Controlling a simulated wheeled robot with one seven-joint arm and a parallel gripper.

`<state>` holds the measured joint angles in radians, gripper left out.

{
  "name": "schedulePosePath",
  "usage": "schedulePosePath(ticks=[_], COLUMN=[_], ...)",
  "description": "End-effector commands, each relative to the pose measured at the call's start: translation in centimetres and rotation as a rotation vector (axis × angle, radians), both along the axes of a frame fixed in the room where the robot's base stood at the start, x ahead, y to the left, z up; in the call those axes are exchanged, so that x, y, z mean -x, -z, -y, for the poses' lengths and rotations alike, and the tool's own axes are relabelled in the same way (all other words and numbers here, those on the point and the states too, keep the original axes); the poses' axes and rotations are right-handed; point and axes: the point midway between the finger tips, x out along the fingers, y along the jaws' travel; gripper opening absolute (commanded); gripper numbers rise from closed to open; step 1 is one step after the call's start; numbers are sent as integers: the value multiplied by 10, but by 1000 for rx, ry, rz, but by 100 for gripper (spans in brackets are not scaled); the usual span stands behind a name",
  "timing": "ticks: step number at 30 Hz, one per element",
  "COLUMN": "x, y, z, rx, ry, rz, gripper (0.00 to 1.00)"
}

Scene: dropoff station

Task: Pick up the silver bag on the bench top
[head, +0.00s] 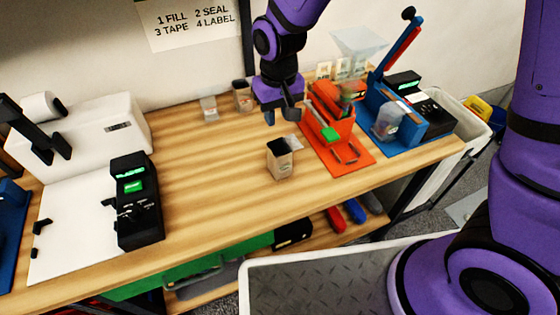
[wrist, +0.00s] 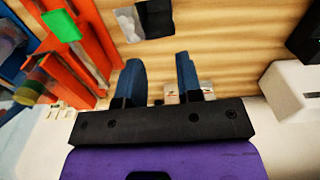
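A small silver-grey piece (head: 294,142), which looks like the silver bag, is on the bench top (head: 190,170) beside the orange device. It also shows at the top of the wrist view (wrist: 128,23). Right beside it stands an open pouch (head: 281,164) with a dark mouth, whose mouth shows in the wrist view (wrist: 155,18). My gripper (head: 283,117) is above the bench, farther back than both. In the wrist view its two blue fingers (wrist: 160,78) are apart, with nothing held between them.
Two more small containers, a brown one (head: 242,96) and a pale one (head: 209,107), stand near the wall. The orange device (head: 332,125) and blue device (head: 405,122) stand to the right. A black unit (head: 137,200) stands left. The middle-left bench is clear.

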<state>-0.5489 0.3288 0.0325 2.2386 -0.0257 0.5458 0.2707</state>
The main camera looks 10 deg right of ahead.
Motion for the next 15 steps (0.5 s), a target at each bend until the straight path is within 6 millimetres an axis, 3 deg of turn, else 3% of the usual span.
schedulePosePath(ticks=[5,15], x=[3,4], y=[26,71], z=[-17,-20], rx=[13,15], ry=[-20,-22], rz=[-23,-27], gripper=[33,33])
